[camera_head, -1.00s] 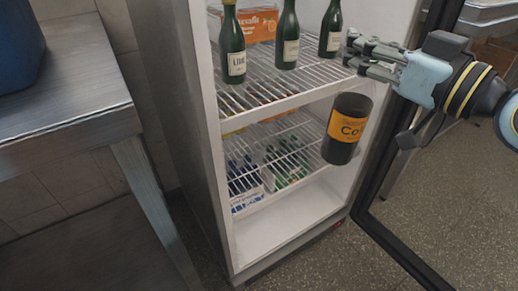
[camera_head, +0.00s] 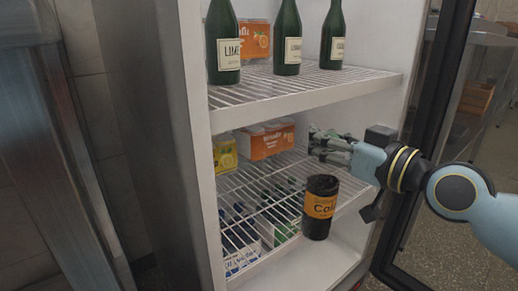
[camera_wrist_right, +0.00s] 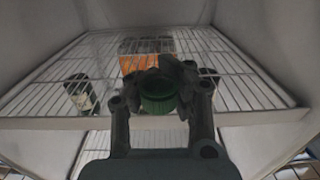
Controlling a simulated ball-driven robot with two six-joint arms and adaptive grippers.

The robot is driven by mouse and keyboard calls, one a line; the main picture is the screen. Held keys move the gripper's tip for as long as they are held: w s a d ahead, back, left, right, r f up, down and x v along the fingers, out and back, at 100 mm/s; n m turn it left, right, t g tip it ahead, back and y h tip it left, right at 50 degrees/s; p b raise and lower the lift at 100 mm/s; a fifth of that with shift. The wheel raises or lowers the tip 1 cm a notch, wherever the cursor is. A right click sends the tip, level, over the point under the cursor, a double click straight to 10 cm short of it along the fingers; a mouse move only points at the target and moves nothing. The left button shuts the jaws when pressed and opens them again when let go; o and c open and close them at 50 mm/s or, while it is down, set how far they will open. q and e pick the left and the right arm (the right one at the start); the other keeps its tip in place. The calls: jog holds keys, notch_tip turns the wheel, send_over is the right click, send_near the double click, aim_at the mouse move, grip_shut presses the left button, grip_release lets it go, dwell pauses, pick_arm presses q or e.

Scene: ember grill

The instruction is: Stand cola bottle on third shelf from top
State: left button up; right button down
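The cola bottle (camera_head: 318,211) has dark contents and an orange label. It hangs nearly upright below my right gripper (camera_head: 325,147); its clear upper part barely shows. In the right wrist view, a green cap (camera_wrist_right: 158,95) sits between the fingers of my right gripper (camera_wrist_right: 160,85), which look closed around it. In the head view the bottle overlaps the front rail of the lower wire shelf (camera_head: 240,203); I cannot tell whether its base touches. The fridge top is out of view, so I cannot count shelves from the top. My left gripper is not in view.
The upper shelf (camera_head: 300,97) holds several green bottles and an orange carton (camera_head: 257,42). The lower shelf has an orange carton (camera_head: 268,140) and a yellow carton (camera_head: 225,155) at the back. Bottles stand beneath it. The open door (camera_head: 425,130) is at the right.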

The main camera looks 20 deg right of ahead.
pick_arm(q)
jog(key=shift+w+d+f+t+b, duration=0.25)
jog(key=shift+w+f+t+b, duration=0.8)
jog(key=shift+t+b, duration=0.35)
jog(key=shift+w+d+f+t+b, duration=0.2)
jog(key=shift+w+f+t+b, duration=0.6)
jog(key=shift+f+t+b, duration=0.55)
pick_arm(e)
jog(key=f+x, duration=0.1)
jog(key=x, duration=1.5)
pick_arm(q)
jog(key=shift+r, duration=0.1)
pick_arm(e)
jog(key=shift+a, duration=0.1)
jog(key=shift+f, duration=0.1)
jog(key=c, duration=1.2)
grip_release()
jog(key=shift+c, duration=0.2)
